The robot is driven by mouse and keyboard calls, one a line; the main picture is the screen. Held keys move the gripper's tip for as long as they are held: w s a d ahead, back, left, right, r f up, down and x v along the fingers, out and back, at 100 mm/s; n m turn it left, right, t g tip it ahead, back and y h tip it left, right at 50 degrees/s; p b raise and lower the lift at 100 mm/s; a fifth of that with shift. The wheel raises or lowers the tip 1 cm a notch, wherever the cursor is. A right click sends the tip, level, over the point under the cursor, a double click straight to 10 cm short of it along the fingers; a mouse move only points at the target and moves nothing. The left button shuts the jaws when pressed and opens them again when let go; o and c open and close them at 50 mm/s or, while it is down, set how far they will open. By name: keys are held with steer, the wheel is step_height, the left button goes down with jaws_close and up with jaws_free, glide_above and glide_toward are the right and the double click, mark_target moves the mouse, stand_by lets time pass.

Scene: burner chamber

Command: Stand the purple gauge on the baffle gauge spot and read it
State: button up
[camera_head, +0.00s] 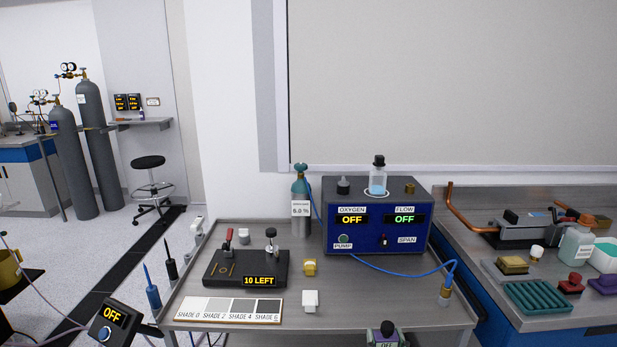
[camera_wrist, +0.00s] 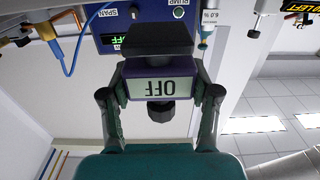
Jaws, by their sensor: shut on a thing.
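The purple gauge (camera_wrist: 160,87) has a purple-edged housing, a pale screen that reads OFF, a black slab on one end and a black knob on the other. In the wrist view it appears upside down, between both fingers of my gripper (camera_wrist: 160,98), which is shut on its sides. I cannot identify the baffle gauge spot in either view.
The steel bench (camera_head: 340,325) carries a blue analyser box (camera_head: 375,240), a black punch stand (camera_head: 235,275), a shade card (camera_head: 228,309) and small blocks. A blue hose (camera_head: 410,270) crosses its right side. The right counter (camera_head: 515,317) is crowded; floor shows at left.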

steer(key=s+f, duration=0.7)
steer(key=f, duration=0.6)
steer(key=s+f, duration=0.8)
steer(key=f, duration=0.5)
steer(key=shift+s+f, duration=0.2)
steer(key=shift+s, duration=0.1)
